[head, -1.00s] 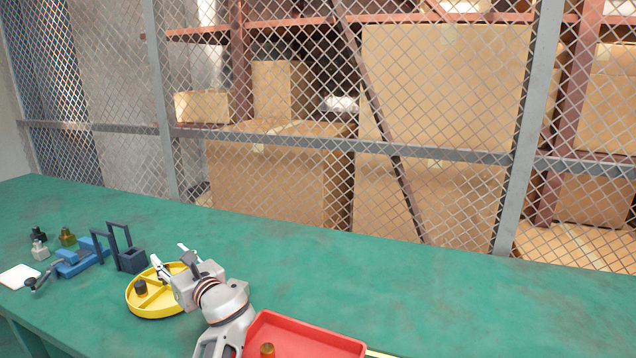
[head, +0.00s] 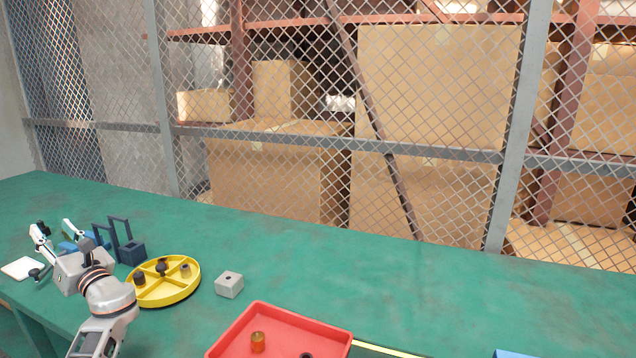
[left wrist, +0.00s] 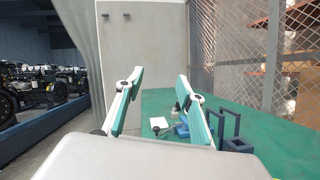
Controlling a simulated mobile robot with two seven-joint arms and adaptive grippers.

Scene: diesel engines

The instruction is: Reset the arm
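My left gripper (head: 55,234) is in the head view at the left end of the green table, above the area of a blue vise-like device. Its two fingers stand wide apart with nothing between them. In the left wrist view the open fingers (left wrist: 160,108) also show empty, pointing out past the table's end. My right gripper is not in view.
A yellow divided round tray (head: 150,299) holds several small dark and brown parts. A grey block (head: 229,284) with a hole and a red tray (head: 232,335) stand to its right. A dark blue frame (head: 120,240) and a white pad (head: 20,268) are near my gripper. The table's middle and back are clear.

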